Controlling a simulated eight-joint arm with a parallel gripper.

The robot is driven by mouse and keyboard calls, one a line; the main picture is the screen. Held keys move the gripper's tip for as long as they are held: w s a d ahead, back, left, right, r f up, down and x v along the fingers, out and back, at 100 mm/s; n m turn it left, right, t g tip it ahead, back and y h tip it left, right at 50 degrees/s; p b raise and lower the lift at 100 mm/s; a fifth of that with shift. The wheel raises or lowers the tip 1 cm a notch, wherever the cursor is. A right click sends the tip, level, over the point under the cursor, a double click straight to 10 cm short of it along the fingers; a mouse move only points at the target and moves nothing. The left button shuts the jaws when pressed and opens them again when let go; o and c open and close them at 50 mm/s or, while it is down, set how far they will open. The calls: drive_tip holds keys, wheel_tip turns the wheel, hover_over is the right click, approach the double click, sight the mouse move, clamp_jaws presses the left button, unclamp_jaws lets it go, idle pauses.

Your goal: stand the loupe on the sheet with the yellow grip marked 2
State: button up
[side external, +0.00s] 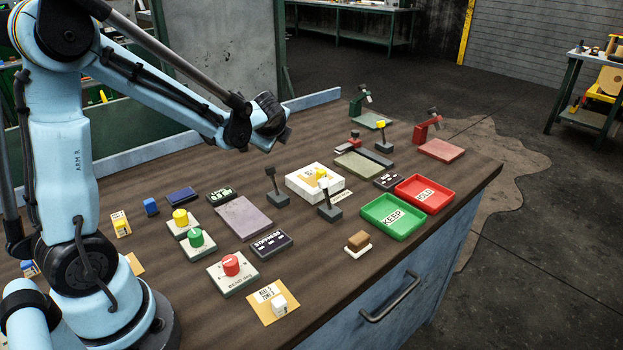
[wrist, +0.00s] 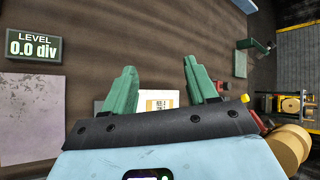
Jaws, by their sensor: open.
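My gripper (side external: 272,125) is raised above the back-middle of the bench in the side view. In the wrist view its green fingers are apart with nothing between the tips (wrist: 160,66). A white block with a yellow grip (side external: 321,174) on an orange label stands mid-bench; a printed label (wrist: 160,102) shows beyond my fingers in the wrist view. Another sheet with a yellow grip (side external: 122,226) lies at the left. An orange sheet (side external: 262,313) with a white block lies at the front. I cannot read a 2 on any grip. I cannot tell which thing is the loupe.
Green KEEP (side external: 393,216) and red HOLD (side external: 425,193) trays stand at the right. Dark upright levers (side external: 329,203) rise mid-bench, beside a grey plate (side external: 243,216). Red (side external: 231,266) and green (side external: 196,239) knobs are nearer my base. A LEVEL display (wrist: 34,47) reads 0.0 div.

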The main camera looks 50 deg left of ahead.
drive_tip(key=s+d+r+n+h, duration=0.1)
drive_tip(key=s+d+n+h, duration=0.1)
drive_tip(key=d, duration=0.3)
drive_tip(key=s+d+r+n+t+h, duration=0.1)
drive_tip(key=s+d+n, duration=0.2)
drive_tip(key=d, duration=0.2)
drive_tip(key=shift+s+r+n+h, duration=0.35)
drive_tip(key=shift+n+h, duration=0.05)
drive_tip(key=s+d+n+h, duration=0.4)
drive_tip(key=s+d+n, duration=0.2)
drive_tip(key=d, duration=0.3)
drive_tip(key=shift+s+d+f+n+t, duration=0.3)
drive_tip(key=shift+s+d+f+n, duration=0.1)
drive_tip(key=shift+s, duration=0.4)
drive_tip(key=shift+o, duration=0.4)
drive_tip(key=shift+s+d, duration=0.2)
drive_tip(key=shift+d, duration=0.05)
